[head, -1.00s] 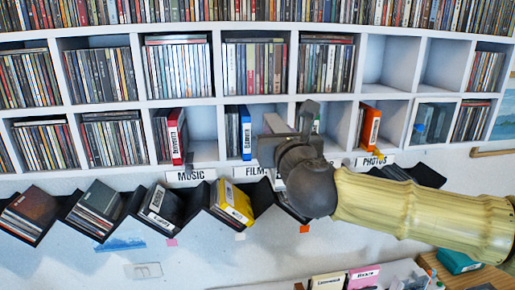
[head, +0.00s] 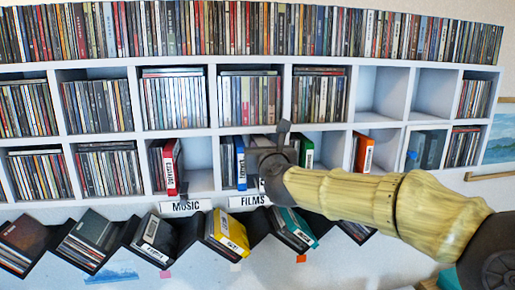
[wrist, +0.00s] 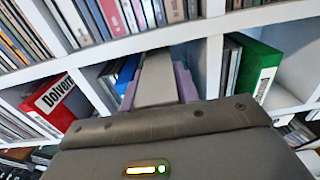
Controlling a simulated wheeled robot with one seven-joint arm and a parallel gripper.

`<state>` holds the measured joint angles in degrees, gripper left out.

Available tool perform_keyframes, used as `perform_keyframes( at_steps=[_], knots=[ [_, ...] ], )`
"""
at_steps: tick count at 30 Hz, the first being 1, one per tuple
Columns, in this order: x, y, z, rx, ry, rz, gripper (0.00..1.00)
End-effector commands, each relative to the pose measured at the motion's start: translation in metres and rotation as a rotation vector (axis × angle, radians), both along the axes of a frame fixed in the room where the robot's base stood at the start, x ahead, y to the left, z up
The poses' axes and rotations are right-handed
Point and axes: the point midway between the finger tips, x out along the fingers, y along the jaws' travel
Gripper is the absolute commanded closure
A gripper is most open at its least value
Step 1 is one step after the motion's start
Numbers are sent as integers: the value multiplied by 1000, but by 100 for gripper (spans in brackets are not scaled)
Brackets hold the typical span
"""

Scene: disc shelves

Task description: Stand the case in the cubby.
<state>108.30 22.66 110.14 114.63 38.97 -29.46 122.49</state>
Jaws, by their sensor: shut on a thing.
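My gripper (head: 266,158) is shut on a lavender case. In the wrist view a grey finger of my gripper (wrist: 158,78) covers the middle of the case (wrist: 187,84), whose lavender edges show on both sides. The case is at the opening of the FILMS cubby (wrist: 208,62), between a blue case (wrist: 126,74) on the left and the right divider. How deep it reaches is unclear. The blue case (head: 240,162) also shows in the head view, left of my gripper. My gripper and arm hide much of this cubby.
A red case (head: 170,167) stands in the MUSIC cubby to the left. A green case (head: 307,151) and an orange case (head: 364,153) stand in cubbies to the right. Angled bins with a yellow case (head: 230,233) and a teal case (head: 295,226) lie below. Two upper-right cubbies are empty.

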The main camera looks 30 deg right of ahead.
Motion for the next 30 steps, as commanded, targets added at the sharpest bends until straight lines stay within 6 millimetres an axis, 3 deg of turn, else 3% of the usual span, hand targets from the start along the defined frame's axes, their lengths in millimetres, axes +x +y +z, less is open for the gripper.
perform_keyframes(
  at_steps=[11, 24, 30],
  knots=[
    [28, -7, 2, 1, -1, 2, 98],
    [31, -9, 1, 0, -1, -1, 98],
    [42, -11, 4, 1, -2, 3, 98]
  ],
)
